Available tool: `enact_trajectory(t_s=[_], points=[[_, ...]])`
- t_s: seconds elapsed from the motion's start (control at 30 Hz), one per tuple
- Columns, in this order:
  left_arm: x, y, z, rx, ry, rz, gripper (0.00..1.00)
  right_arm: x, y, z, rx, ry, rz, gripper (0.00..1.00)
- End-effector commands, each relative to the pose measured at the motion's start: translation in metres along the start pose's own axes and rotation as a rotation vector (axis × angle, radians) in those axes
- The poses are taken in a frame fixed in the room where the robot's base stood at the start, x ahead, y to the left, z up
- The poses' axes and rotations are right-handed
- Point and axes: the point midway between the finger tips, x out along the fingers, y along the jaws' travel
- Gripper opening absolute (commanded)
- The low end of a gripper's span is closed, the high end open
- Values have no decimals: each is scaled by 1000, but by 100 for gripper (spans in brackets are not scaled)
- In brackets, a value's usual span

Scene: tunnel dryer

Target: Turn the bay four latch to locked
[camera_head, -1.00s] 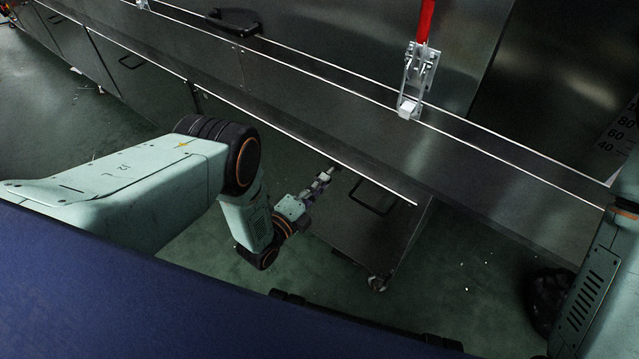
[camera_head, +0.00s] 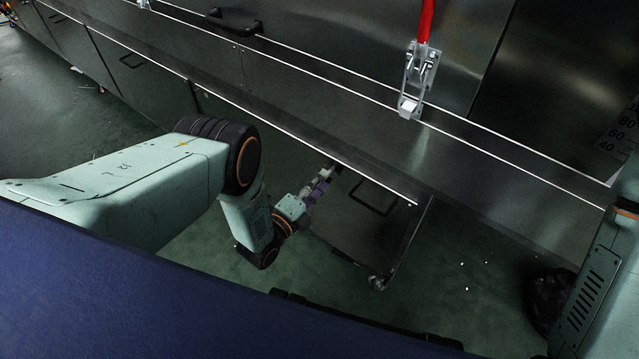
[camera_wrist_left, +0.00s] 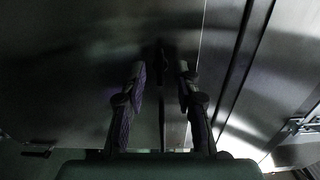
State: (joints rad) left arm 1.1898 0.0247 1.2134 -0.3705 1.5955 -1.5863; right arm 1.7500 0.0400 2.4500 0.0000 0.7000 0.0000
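A metal toggle latch (camera_head: 415,80) with a red handle (camera_head: 426,20) is mounted on the steel dryer front at the upper right of the head view. The handle points up and runs out of the top of the picture. My left gripper (camera_head: 322,178) is low in front of the dryer, below and left of that latch and apart from it. In the left wrist view its two fingers (camera_wrist_left: 160,85) are spread with nothing between them. A metal fitting, perhaps a latch, shows at the right edge of the wrist view (camera_wrist_left: 300,126). My right gripper is out of view.
A black handle (camera_head: 232,22) sits on the dryer panel at upper left. A long steel ledge (camera_head: 330,110) runs across the front. A wheeled metal unit (camera_head: 385,225) stands beneath it. A dark bag-like object (camera_head: 548,298) lies on the green floor (camera_head: 470,265).

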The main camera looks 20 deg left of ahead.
Motion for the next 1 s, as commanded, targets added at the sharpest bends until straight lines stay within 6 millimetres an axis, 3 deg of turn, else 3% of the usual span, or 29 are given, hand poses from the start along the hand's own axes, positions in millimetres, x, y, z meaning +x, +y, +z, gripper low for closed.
enact_trajectory(t_s=[0.13, 0.27, 0.7, 1.0], points=[[-4, 0, 0, -1, 0, 1, 31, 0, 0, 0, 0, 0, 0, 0], [-20, 1, 1, -1, -1, 3, 31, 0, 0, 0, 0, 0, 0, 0], [-103, 0, 0, -1, -1, 3, 31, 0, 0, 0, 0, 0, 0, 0], [-120, 0, 0, 1, 0, 0, 31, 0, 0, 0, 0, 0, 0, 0]])
